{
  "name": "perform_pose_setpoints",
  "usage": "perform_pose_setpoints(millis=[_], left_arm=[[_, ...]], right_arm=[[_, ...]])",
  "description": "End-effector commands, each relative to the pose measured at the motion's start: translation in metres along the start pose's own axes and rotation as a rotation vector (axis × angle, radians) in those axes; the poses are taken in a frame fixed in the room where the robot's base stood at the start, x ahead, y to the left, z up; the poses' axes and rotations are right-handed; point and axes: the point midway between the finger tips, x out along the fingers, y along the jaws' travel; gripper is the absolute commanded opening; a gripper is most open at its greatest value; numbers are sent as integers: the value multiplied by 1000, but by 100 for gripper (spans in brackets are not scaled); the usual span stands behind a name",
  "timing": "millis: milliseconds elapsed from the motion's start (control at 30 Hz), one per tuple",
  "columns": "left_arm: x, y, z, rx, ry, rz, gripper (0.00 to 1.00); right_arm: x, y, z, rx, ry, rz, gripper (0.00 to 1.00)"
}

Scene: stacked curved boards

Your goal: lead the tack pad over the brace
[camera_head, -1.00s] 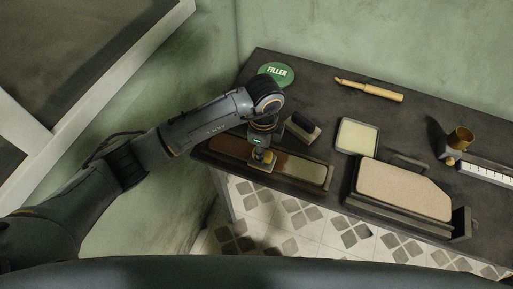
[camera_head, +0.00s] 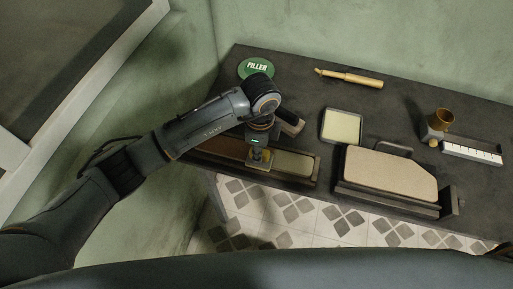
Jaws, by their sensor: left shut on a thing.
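My left gripper (camera_head: 259,157) points down over a long, low board in a dark frame, which I take for the brace (camera_head: 294,164). The board is brown on its left part and pale grey-green on its right part. The gripper is shut on a small yellowish pad, apparently the tack pad (camera_head: 258,164), at the board's middle. The pad is mostly hidden by the fingers, and I cannot tell whether it touches the board. My left wrist covers part of the board's back edge. My right gripper is not in view.
A dark block (camera_head: 290,122) stands close behind the wrist. A square tray with a pale yellow inside (camera_head: 342,126), a tan board on a dark stand (camera_head: 390,174), a gold-handled tool (camera_head: 350,77), a green FILLER disc (camera_head: 256,67) and a brass cup (camera_head: 441,118) share the dark bench.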

Motion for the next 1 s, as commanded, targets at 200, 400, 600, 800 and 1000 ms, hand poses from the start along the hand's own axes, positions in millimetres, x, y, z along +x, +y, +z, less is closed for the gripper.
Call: perform_pose_setpoints(millis=[200,400,600,800,1000], left_arm=[[0,0,-2,1,0,0,0],[1,0,-16,1,1,-1,0],[2,0,-30,1,1,0,0],[2,1,-32,0,1,1,0],[3,1,-33,0,1,2,0]], right_arm=[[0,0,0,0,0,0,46],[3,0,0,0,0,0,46],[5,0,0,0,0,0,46],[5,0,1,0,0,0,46],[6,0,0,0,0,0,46]])
